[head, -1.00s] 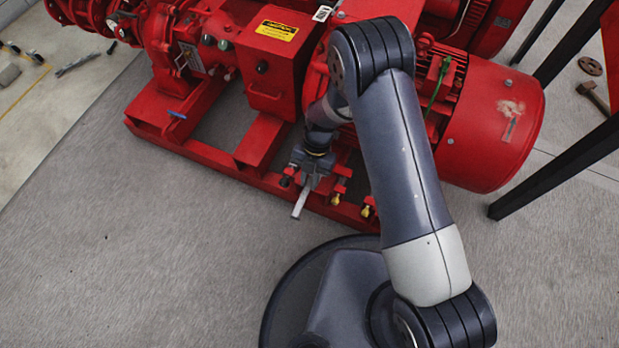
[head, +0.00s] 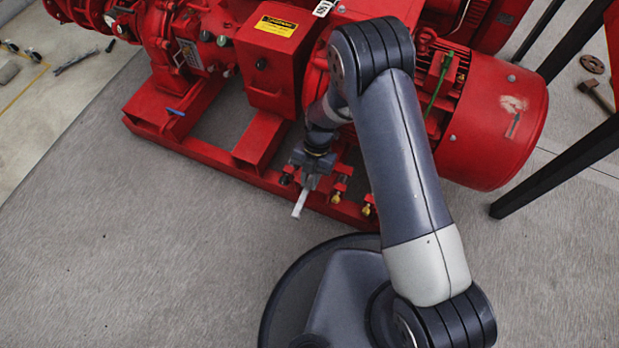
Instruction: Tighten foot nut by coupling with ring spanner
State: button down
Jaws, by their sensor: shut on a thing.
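The ring spanner (head: 300,204) shows as a pale grey bar that sticks out of my gripper toward the lower left. My gripper (head: 305,186) is shut on it, low over the near rail of the red base frame (head: 264,181). The spanner's ring end is hidden under the gripper and wrist. The foot nut by the coupling cannot be made out. A small dark fitting (head: 287,179) sits on the rail just left of the gripper. The red coupling guard box (head: 265,72) with a yellow label stands behind.
Brass-coloured bolts (head: 336,198) stand on the rail right of the gripper. The large red motor (head: 495,128) is behind and right of my arm. Dark posts (head: 560,165) rise at the right. The grey floor (head: 130,260) in front of the frame is clear.

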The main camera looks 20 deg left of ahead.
jog(key=shift+f+b, duration=0.95)
jog(key=shift+f, duration=0.15)
jog(key=w+a+m+y+b, duration=0.1)
jog(key=a+m, duration=0.2)
jog(key=w+a+m+t+y+b, duration=0.1)
jog(key=w+a+m, duration=0.1)
jog(key=a+m, duration=0.1)
jog(key=w+a+m+y+b, duration=0.1)
jog(key=a+m, duration=0.2)
jog(key=shift+w+a+r+m+t, duration=0.1)
jog(key=shift+w+a+m+t, duration=0.05)
jog(key=shift+w+m+t, duration=0.15)
jog(key=shift+w+a+m+t+y, duration=0.25)
jog(key=shift+w+a+m, duration=0.2)
jog(key=shift+w+m, duration=0.25)
jog(key=shift+w+a+m+t+y, duration=0.25)
jog(key=shift+w+a+m, duration=0.15)
jog(key=shift+w+m, duration=0.3)
jog(key=shift+s+d, duration=0.15)
jog(key=shift+s, duration=0.2)
dwell(0.5)
